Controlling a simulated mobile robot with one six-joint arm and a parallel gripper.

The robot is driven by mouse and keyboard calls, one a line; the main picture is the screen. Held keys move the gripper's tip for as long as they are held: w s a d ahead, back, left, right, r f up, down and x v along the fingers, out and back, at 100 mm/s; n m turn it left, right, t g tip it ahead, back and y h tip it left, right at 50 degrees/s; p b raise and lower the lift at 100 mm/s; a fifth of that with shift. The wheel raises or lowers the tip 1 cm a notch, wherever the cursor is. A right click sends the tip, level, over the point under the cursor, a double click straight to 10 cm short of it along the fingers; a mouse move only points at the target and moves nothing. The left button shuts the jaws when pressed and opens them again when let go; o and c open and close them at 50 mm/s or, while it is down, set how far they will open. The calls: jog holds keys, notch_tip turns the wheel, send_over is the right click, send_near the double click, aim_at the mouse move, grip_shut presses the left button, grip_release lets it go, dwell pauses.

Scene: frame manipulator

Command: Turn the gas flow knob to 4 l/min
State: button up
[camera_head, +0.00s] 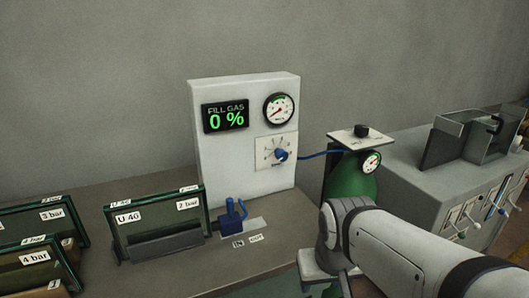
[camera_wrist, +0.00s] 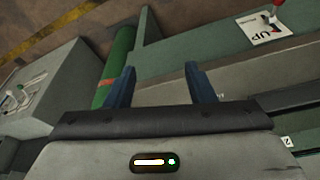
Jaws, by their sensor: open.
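The gas flow knob (camera_head: 281,155) is blue and sits on a white dial plate (camera_head: 268,146) on the front of the light grey fill panel (camera_head: 240,165). The dial's marks are too small to read, so I cannot tell its setting. A blue hose runs from the knob to the right. The display (camera_head: 225,116) above reads FILL GAS 0 %. My gripper (camera_wrist: 158,82) shows in the wrist view with two dark blue fingers apart and nothing between them. It is away from the knob, which is not in the wrist view.
A round gauge (camera_head: 278,108) is above the dial. A green gas cylinder (camera_head: 350,181) with its own gauge (camera_head: 371,162) stands right of the panel. Framed units (camera_head: 158,222) and a blue clamp (camera_head: 233,216) occupy the bench. A grey cabinet (camera_head: 405,178) stands at right.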

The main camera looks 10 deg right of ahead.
jog(key=shift+o, duration=0.9)
jog(key=w+d+r+t, duration=0.1)
jog(key=w+d+t, duration=0.1)
jog(key=w, duration=1)
jog(key=w+d+r+n+t, duration=0.1)
jog(key=w+t, duration=0.4)
jog(key=w, duration=0.8)
jog(key=shift+d+h+p, duration=0.3)
jog(key=shift+d+p, duration=0.05)
jog(key=shift+d, duration=0.3)
jog(key=n+t+y, duration=0.4)
jog(key=t+y, duration=0.2)
jog(key=t, duration=0.1)
send_near(284, 157)
jog(key=x, duration=0.3)
jog(key=p+x, duration=0.2)
jog(key=x, duration=0.5)
jog(key=shift+w+a+f, duration=0.1)
jog(key=shift+w+a, duration=0.1)
jog(key=shift+w, duration=0.15)
jog(key=shift+c, duration=0.6)
